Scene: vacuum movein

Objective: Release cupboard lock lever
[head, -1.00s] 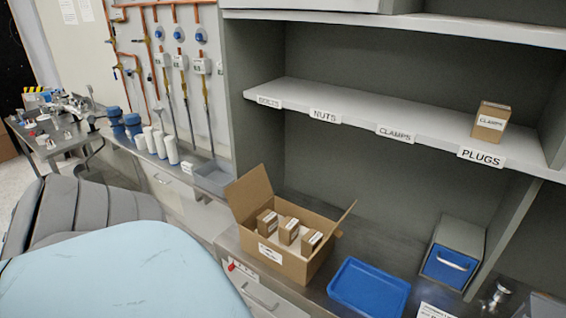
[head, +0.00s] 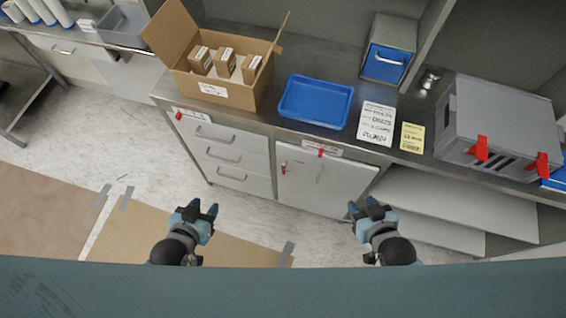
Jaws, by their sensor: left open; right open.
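The grey cupboard door (head: 325,182) is shut below the counter, right of the drawers. A small red lever (head: 321,152) sits by a white label at the door's top edge. Another small red piece (head: 283,168) is at the door's upper left; I cannot tell which is the lock lever. My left gripper (head: 202,208) is open and empty, in front of the drawers. My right gripper (head: 363,205) is open and empty, lower right of the cupboard door in the picture. Neither appears to touch anything.
A drawer unit (head: 229,158) has its own red tab (head: 179,115). On the counter are an open carton (head: 225,93) with boxes, a blue tray (head: 316,101), a blue-fronted bin (head: 384,66) and a grey case (head: 500,115) with red latches. Cardboard sheets lie on the floor.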

